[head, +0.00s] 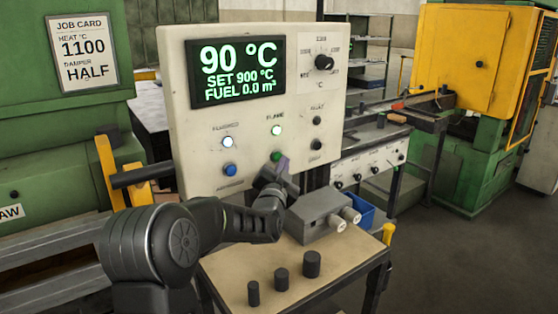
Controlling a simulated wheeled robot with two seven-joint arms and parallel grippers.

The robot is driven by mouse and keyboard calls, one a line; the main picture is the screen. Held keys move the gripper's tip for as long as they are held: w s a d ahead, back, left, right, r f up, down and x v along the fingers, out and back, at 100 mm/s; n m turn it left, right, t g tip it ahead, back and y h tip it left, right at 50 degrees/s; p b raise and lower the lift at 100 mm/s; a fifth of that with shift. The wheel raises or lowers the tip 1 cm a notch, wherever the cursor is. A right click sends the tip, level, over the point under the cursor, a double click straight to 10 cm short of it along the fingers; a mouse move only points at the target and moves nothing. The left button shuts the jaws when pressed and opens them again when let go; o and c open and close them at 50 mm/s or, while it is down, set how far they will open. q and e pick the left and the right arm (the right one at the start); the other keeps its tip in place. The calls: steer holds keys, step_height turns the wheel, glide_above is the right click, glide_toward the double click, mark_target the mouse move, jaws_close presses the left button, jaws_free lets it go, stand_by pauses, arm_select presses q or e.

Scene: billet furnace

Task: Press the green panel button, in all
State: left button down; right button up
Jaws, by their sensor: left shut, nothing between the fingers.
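The pale control panel (180,110) stands upright in the middle of the head view. Its green button (276,155) sits low on the panel, below a lit green lamp (276,130). My left gripper (279,165) is shut and empty, with its tip just below and partly over the green button's lower edge. I cannot tell whether the tip touches the button. The panel's display (238,72) reads 90 °C, SET 900 °C, FUEL 0.0 m³. My right gripper is not in view.
A blue button (230,169) and a lit white lamp (227,142) are left of the green ones; a knob (324,62) is upper right. Below, a table (230,270) bears a grey block (320,215) and dark cylinders (312,263).

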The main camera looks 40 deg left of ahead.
arm_select(q)
steer(key=shift+s+d, duration=0.1)
steer(key=shift+d, duration=0.25)
steer(key=shift+s+d+b, duration=0.2)
steer(key=shift+s+d, duration=0.05)
steer(key=shift+d, duration=0.55)
steer(key=shift+s+d+b, duration=0.2)
steer(key=shift+d, duration=0.6)
steer(key=shift+s+d+b, duration=0.2)
steer(key=shift+s+d, duration=0.05)
steer(key=shift+d, duration=0.55)
